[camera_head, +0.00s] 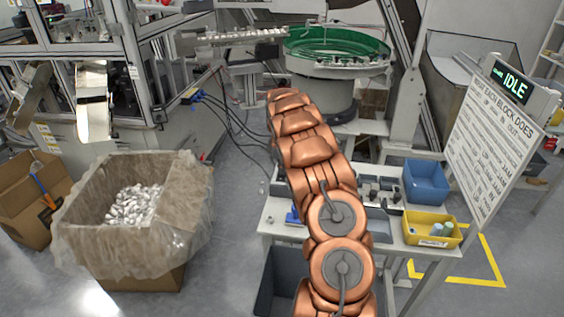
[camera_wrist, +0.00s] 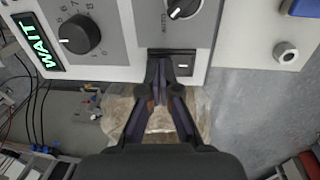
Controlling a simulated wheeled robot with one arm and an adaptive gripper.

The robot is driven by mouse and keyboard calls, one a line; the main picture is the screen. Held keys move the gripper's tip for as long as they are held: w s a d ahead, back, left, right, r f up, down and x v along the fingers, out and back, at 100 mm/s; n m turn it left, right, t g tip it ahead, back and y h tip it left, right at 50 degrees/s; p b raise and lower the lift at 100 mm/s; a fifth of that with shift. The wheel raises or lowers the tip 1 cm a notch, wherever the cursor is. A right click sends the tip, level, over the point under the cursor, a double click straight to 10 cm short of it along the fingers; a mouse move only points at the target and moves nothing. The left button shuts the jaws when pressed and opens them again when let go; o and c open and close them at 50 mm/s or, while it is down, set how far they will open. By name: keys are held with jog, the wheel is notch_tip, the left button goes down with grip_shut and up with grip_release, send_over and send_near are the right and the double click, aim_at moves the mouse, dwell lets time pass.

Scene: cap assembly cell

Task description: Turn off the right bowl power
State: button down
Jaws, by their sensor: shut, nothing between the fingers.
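In the wrist view, my gripper (camera_wrist: 166,68) is shut and empty, its fingertips in front of a black rocker switch (camera_wrist: 185,66) at the lower edge of a grey control panel (camera_wrist: 125,32). The fingertips overlap the left and middle of the switch. I cannot tell whether they touch it. A small white mark shows on the switch's right part. The panel has a black dial (camera_wrist: 79,34), a selector knob (camera_wrist: 184,8) near the word AUTO, and a green display (camera_wrist: 36,45) reading WAIT. In the head view, a green bowl (camera_head: 335,42) stands beyond my arm, which hides the gripper.
A carton lined with plastic (camera_head: 95,240) holds silvery parts at left. A table with a blue bin (camera_head: 426,182) and a yellow bin (camera_head: 432,232) stands right of my arm. A white sign (camera_head: 490,140) and an IDLE display (camera_head: 511,84) are at far right.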

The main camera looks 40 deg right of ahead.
jog(key=shift+f, duration=0.1)
dwell(0.3)
jog(key=shift+w+f+y+b, duration=0.15)
jog(key=shift+f+y+b, duration=0.15)
jog(key=shift+y+b, duration=0.15)
jog(key=shift+r, duration=0.1)
jog(key=shift+a, duration=0.1)
jog(key=shift+s+a+b, duration=0.45)
jog(key=shift+a+r, duration=0.1)
jog(key=shift+r, duration=0.05)
